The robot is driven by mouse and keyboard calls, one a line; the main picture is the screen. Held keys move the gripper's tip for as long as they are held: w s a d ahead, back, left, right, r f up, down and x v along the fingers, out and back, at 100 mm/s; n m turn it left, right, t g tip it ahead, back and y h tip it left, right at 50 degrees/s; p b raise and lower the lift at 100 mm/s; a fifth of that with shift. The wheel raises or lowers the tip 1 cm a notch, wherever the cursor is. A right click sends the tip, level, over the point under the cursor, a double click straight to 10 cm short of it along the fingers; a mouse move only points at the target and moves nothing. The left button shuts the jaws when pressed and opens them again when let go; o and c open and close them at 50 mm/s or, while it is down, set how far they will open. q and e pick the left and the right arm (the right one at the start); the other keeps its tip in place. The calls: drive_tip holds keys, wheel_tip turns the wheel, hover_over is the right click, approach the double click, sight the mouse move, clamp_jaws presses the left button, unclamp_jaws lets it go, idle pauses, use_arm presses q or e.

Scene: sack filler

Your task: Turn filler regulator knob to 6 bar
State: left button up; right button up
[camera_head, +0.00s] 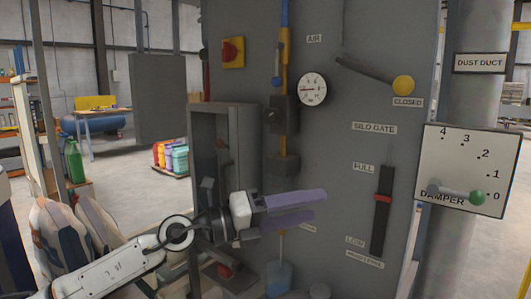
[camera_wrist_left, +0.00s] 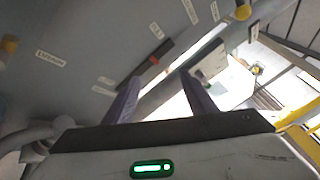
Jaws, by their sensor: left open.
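The dark regulator knob (camera_head: 272,115) sits on the regulator body (camera_head: 286,112) on the grey filler panel, in line with a yellow pipe. A round white gauge (camera_head: 312,89) is to its right; its reading is too small to tell. My left gripper (camera_head: 318,207) is open with nothing between its purple-grey fingers. It is below and right of the knob, apart from it, fingers pointing right. In the left wrist view the fingers (camera_wrist_left: 160,80) are spread, with the panel beyond; I cannot make out the knob there. My right gripper is not in view.
A silo gate lever with a yellow ball (camera_head: 403,85) is at upper right. A level indicator (camera_head: 382,210) with a red marker and the damper plate (camera_head: 467,168) with a green-knobbed lever (camera_head: 477,197) are right of my gripper. An open cabinet (camera_head: 221,150) is left of the regulator.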

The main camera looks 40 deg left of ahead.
use_arm(q)
drive_tip(key=a+r+m+t+y+b, duration=0.15)
drive_tip(key=a+r+m+y, duration=0.25)
drive_tip(key=a+r, duration=0.4)
drive_tip(key=t+y, duration=0.2)
drive_tip(key=y, duration=0.3)
approach(268, 116)
drive_tip(key=w+p, duration=0.1)
drive_tip(key=w, duration=0.1)
drive_tip(key=w+p, duration=0.2)
drive_tip(key=w, duration=0.1)
drive_tip(key=w+d+p, duration=0.1)
drive_tip(key=w, duration=0.2)
drive_tip(key=shift+w+r, duration=0.1)
drive_tip(key=shift+r, duration=0.15)
drive_tip(key=shift+w+f+p, duration=0.1)
drive_tip(key=shift+w+p, duration=0.2)
drive_tip(key=shift+w, duration=0.1)
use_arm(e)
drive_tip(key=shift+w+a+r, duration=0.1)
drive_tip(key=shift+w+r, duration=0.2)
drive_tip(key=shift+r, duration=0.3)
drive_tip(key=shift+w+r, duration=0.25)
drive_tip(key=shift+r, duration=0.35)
use_arm(q)
drive_tip(key=shift+c, duration=0.2)
drive_tip(key=c, duration=1)
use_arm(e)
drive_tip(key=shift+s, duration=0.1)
